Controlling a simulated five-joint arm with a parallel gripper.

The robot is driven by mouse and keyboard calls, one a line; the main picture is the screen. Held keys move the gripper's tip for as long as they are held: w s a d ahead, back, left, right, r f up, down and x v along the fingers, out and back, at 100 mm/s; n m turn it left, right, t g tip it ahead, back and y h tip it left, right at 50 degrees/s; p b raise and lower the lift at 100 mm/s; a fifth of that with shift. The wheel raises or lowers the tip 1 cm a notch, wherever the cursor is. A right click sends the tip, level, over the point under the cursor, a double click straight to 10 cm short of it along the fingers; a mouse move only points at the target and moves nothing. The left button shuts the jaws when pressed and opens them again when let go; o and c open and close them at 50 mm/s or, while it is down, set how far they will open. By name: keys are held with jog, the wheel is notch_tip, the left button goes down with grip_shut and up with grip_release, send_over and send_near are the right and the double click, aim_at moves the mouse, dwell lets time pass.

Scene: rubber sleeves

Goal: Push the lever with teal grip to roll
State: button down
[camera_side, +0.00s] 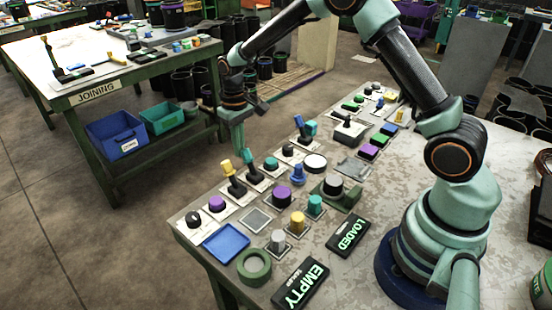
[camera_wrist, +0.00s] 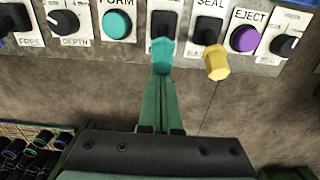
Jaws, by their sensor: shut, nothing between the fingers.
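The lever with the teal grip (camera_wrist: 162,55) rises from a dark slot on a white label plate, its grip toward my gripper in the wrist view. In the side view the teal grip (camera_side: 245,157) stands on the near row of controls. My gripper (camera_wrist: 161,84) is shut and empty, its green fingertips right at the teal grip; I cannot tell whether they touch. In the side view my gripper (camera_side: 239,148) points down beside the teal grip. The lettering at this lever is mostly hidden.
A yellow-grip lever (camera_wrist: 216,63) marked SEAL stands close on the right in the wrist view. A teal button (camera_wrist: 117,23) is to the left and a purple EJECT button (camera_wrist: 244,38) farther right. A blue tray (camera_side: 226,242) lies near the table corner.

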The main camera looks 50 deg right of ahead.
aim_at(248, 150)
jog(key=shift+s, duration=1.05)
dwell(0.4)
jog(key=shift+s, duration=1.15)
jog(key=shift+w, duration=0.25)
jog(key=shift+w, duration=0.4)
